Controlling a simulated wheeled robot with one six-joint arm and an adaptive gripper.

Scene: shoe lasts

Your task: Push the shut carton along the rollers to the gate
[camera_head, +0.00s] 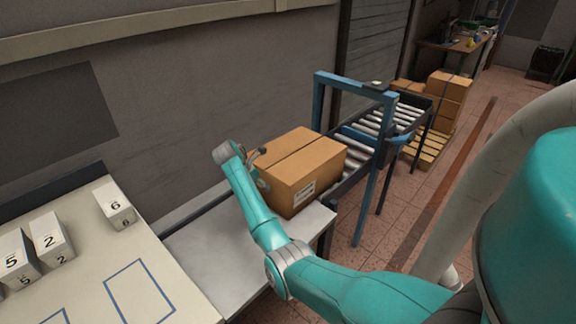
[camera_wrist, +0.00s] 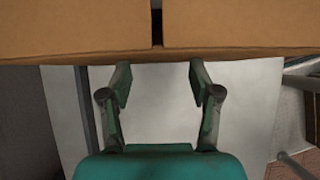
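The shut brown carton (camera_head: 308,166) stands at the near end of the roller conveyor, partly on the pale plate (camera_head: 215,245) before it. Its top flaps meet at a centre seam and a white label is on its side. In the wrist view the carton (camera_wrist: 90,30) fills the top. My gripper (camera_wrist: 160,72) is open, with its fingertips at or very near the carton's lower edge and nothing between them. In the head view my gripper (camera_head: 258,158) is at the carton's left side, partly hidden. The blue gate frame (camera_head: 345,85) stands over the rollers (camera_head: 350,150) just beyond the carton.
A pale table (camera_head: 85,285) on the left holds several numbered white boxes (camera_head: 115,207) and blue outlines. More rollers (camera_head: 385,120) run beyond the gate. Stacked cartons (camera_head: 447,95) stand on a pallet (camera_head: 430,150) behind. A wall borders the conveyor's left side.

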